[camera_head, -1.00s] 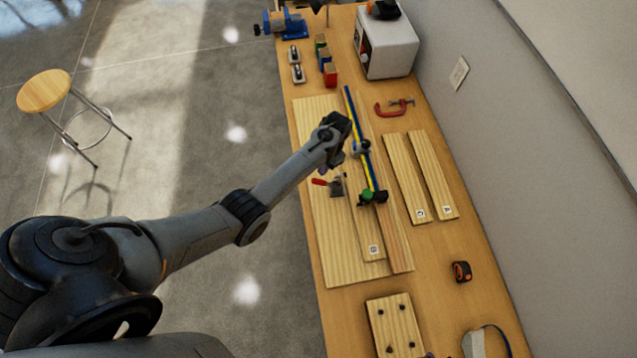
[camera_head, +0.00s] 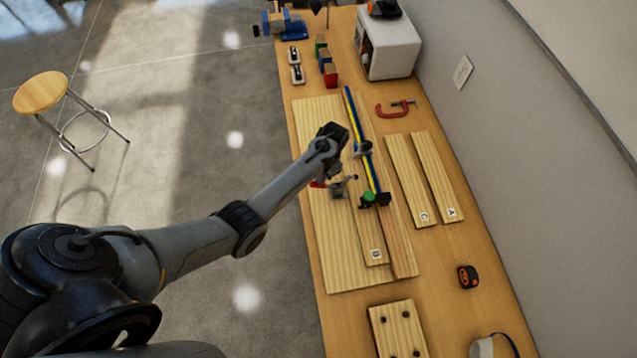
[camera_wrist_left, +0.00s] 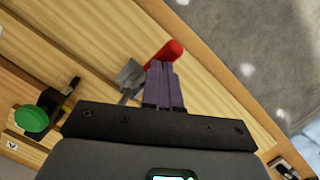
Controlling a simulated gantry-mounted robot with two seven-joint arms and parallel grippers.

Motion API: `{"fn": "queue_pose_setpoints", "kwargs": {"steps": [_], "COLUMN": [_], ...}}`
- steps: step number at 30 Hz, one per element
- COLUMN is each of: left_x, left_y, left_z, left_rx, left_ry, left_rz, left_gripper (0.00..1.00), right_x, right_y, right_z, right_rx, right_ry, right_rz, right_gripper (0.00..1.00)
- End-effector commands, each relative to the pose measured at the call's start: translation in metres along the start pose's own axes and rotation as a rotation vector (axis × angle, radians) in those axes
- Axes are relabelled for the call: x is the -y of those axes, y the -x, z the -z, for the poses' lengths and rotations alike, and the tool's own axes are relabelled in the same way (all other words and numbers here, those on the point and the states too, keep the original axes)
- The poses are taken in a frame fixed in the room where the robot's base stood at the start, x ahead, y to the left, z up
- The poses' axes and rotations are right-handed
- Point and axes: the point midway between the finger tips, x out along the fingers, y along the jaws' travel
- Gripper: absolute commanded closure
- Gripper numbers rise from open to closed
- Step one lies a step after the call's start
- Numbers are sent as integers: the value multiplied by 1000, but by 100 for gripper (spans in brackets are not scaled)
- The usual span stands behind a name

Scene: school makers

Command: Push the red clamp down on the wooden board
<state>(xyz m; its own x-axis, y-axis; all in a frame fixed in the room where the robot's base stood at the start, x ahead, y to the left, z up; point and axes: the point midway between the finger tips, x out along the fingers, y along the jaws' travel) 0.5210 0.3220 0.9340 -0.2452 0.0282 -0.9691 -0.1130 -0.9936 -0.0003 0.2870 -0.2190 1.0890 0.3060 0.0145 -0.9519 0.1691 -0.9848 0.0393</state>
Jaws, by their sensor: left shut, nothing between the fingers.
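The clamp (camera_head: 343,187) has a grey metal body and a red handle (camera_head: 318,184). My right gripper is not in view.
A blue-yellow bar clamp with a green knob (camera_head: 369,197) lies right of the red clamp. Two loose planks (camera_head: 408,180) are farther right. A drilled block (camera_head: 398,330) and tape measure (camera_head: 468,277) are at the near end. A stool (camera_head: 42,92) stands left.

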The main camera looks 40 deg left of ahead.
Motion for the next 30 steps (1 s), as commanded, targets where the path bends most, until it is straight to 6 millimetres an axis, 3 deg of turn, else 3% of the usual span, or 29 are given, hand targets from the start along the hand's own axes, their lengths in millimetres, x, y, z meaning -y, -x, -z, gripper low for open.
{"fn": "queue_pose_setpoints", "kwargs": {"steps": [12, 30], "left_x": [0, 0], "left_y": [-39, -37], "left_z": [10, 18], "left_rx": [1, -1], "left_ry": [-1, 0], "left_rz": [-1, 0], "left_gripper": [100, 100], "right_x": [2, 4], "right_y": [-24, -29], "right_z": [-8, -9], "right_rx": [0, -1], "right_ry": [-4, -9], "right_rz": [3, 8], "right_gripper": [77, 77]}}
